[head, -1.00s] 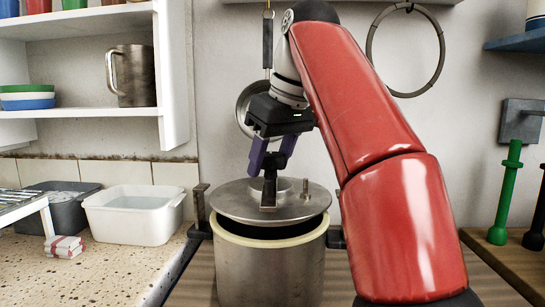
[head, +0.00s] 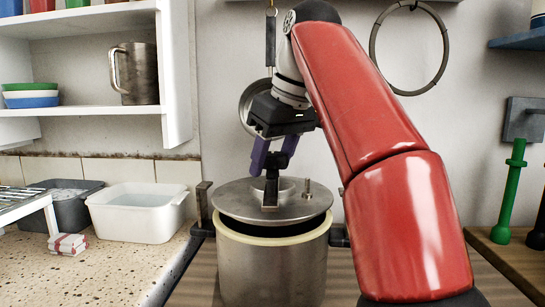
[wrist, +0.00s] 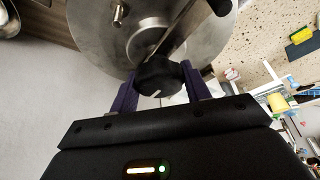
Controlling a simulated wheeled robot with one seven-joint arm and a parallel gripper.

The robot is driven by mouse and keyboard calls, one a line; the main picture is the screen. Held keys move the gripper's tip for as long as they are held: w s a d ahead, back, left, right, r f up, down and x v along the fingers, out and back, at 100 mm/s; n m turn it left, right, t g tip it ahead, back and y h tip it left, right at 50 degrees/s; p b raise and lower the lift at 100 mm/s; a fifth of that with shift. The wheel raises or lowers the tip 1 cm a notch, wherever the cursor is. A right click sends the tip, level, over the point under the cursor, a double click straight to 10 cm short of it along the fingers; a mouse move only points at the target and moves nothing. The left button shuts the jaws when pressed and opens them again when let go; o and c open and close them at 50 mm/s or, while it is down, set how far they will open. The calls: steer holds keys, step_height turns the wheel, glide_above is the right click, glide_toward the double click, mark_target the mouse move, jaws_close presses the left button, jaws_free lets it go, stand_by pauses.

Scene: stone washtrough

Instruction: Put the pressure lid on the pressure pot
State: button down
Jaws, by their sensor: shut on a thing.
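The pressure pot (head: 272,272) is a steel cylinder with a cream rim, standing upright on a brown slatted surface. The pressure lid (head: 237,203) is a round steel disc with a dark central handle and a small metal post. It is held just above the pot's rim, with a dark gap showing at the front. My gripper (head: 271,168), with purple fingers, is shut on the lid's handle from above. In the wrist view the fingers (wrist: 160,92) close around the black handle knob, with the lid (wrist: 90,35) beyond. The pot is not identifiable there.
A white basin (head: 137,217) and a dark grey basin (head: 62,207) stand on the speckled counter at left, with a folded red-striped cloth (head: 67,244). A shelf holds a steel mug (head: 137,73). Green (head: 510,195) and black posts stand at right.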

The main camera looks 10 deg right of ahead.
steer(key=shift+f, duration=0.25)
steer(key=shift+f+b, duration=0.35)
steer(key=shift+b, duration=0.15)
steer(key=shift+f, duration=0.55)
stand_by(1.1)
steer(key=shift+c, duration=0.7)
jaws_free()
